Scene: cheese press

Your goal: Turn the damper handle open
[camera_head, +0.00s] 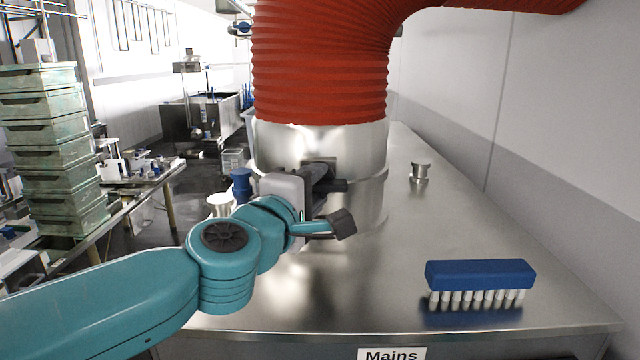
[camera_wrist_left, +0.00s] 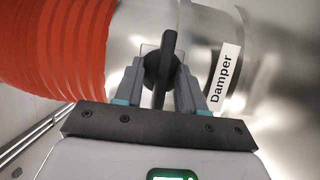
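The damper handle (camera_wrist_left: 167,55) is a thin dark plate on a round dark hub, on a shiny metal duct collar (camera_head: 350,145) beneath a red ribbed hose. In the left wrist view the plate stands nearly upright in the picture, between my two left fingers. My left gripper (camera_wrist_left: 164,78) straddles it, with a narrow gap showing on each side. In the head view my left gripper (camera_head: 327,180) is at the front of the collar and hides most of the handle. A white label reading "Damper" (camera_wrist_left: 224,78) is on the collar, right of the handle. My right gripper is not in view.
The red hose (camera_head: 320,65) rises above the collar and bends right. A blue brush (camera_head: 480,275) with white bristles lies on the metal counter (camera_head: 400,300). A small metal knob (camera_head: 420,172) stands behind. Stacked green crates (camera_head: 50,150) are at left. The counter's right side is mostly free.

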